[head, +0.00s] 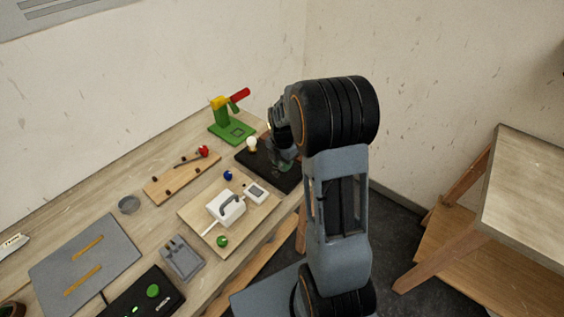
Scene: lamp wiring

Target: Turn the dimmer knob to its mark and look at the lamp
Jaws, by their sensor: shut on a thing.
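A black board (262,171) lies near the far end of the bench. The lamp (252,144), a small pale cream bulb, stands upright near its back left corner; I cannot tell for sure whether it glows. My gripper (281,164) points down over the right part of the black board, just right of the lamp. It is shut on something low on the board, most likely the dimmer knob. The jaws and my arm hide the knob and its mark, so I cannot see how far it is turned.
A green stand with a red-handled lever (232,117) is behind the board. A wooden strip with a red knob (182,176) and a wooden board with a white switch box (228,208) lie to the left. A grey mat (70,287) and black box (140,297) are nearer.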

